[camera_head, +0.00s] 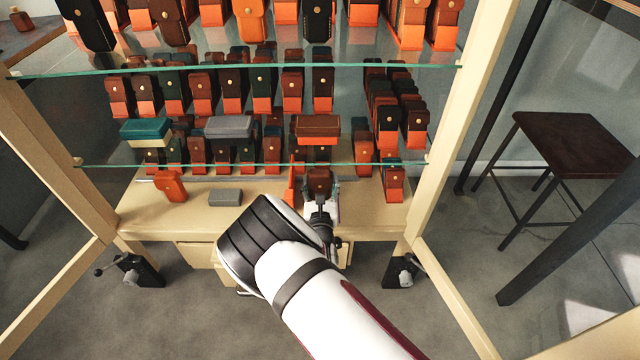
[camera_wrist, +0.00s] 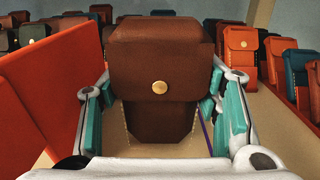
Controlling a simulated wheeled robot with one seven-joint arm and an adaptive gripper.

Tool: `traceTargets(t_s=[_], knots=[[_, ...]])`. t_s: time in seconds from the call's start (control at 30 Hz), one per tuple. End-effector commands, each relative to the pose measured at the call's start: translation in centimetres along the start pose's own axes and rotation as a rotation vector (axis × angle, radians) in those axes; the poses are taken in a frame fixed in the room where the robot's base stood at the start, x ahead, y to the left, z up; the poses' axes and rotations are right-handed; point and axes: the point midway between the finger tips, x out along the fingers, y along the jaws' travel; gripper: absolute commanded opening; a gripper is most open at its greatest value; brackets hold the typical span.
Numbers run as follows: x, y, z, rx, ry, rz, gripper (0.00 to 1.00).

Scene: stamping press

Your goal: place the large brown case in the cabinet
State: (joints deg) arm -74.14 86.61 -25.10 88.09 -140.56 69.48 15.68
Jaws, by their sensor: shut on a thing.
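The large brown case (camera_wrist: 160,75) stands upright between my gripper's teal finger pads in the wrist view, its flap and brass stud facing me. In the head view the brown case (camera_head: 319,180) is small and partly hidden by my gripper (camera_head: 320,205). My gripper (camera_wrist: 165,110) is shut on the case's sides. The cabinet (camera_head: 150,215) has a cream frame and glass shelves. The case is inside the cabinet at the lowest level, just over or on the cream floor; I cannot tell if it touches.
An orange case (camera_wrist: 50,90) stands close to the left of my gripper. More cases (camera_wrist: 275,65) stand at the right and behind. A glass shelf (camera_head: 250,164) edge lies above my gripper. A grey box (camera_head: 225,197) and an orange case (camera_head: 171,185) are at the left. A dark stool (camera_head: 570,140) stands outside.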

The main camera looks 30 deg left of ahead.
Motion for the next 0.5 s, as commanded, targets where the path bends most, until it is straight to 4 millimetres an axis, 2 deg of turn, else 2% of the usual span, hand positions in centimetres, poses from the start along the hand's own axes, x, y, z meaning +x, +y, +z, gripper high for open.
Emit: traceTargets(t_s=[0.03,0.07,0.1,0.13,0.5], knots=[[-0.01,-0.03,-0.24,0.000,0.000,0.000,0.30],[-0.01,-0.02,-0.17,0.000,0.000,0.000,0.64],[-0.01,-0.02,-0.15,0.000,0.000,0.000,0.73],[-0.01,-0.02,-0.14,0.000,0.000,0.000,0.77],[-0.01,0.00,0.17,0.000,0.000,0.000,0.77]])
